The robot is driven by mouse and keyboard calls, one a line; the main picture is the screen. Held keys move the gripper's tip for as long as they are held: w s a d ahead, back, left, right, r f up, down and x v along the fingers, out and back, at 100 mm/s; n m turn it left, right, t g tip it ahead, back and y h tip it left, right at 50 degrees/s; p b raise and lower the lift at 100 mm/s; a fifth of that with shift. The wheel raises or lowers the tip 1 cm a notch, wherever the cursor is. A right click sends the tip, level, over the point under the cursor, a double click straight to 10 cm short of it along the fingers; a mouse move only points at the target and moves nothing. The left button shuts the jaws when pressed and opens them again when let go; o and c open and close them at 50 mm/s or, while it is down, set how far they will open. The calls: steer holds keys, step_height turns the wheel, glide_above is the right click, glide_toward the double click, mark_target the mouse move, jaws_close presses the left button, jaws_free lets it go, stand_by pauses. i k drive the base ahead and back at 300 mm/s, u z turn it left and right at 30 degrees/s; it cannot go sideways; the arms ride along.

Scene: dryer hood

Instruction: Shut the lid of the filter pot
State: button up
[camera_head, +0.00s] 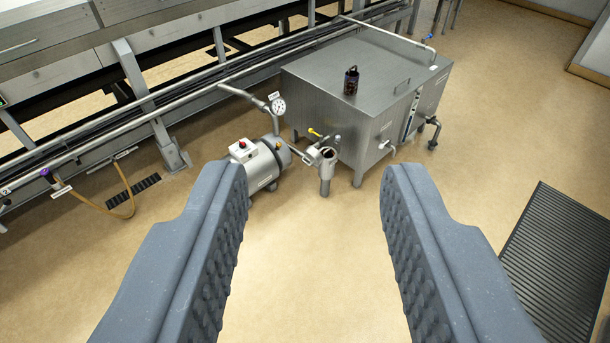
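The filter pot (326,177) is a small upright metal cylinder on the floor, in front of the steel tank and beside the pump. Its top shows a dark round opening, and a pale part sits at its upper left; I cannot tell whether that part is the lid. My gripper (313,175) is open and empty. Its two grey studded fingers are wide apart in the foreground, and the pot shows in the gap between them, farther away and untouched.
A pump (264,166) with a red button stands left of the pot. A pressure gauge (278,106) and a yellow-handled valve (315,132) are near it. A dark can (351,81) stands on the steel tank (313,87). Floor in front is clear; a black mat (560,255) lies right.

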mark_target(315, 156)
steer(key=u, duration=0.5)
steer(key=i, duration=0.8)
steer(key=u, duration=0.6)
steer(key=i, duration=1.3)
steer(key=z, duration=0.45)
steer(key=i, duration=0.9)
steer(key=z, duration=0.55)
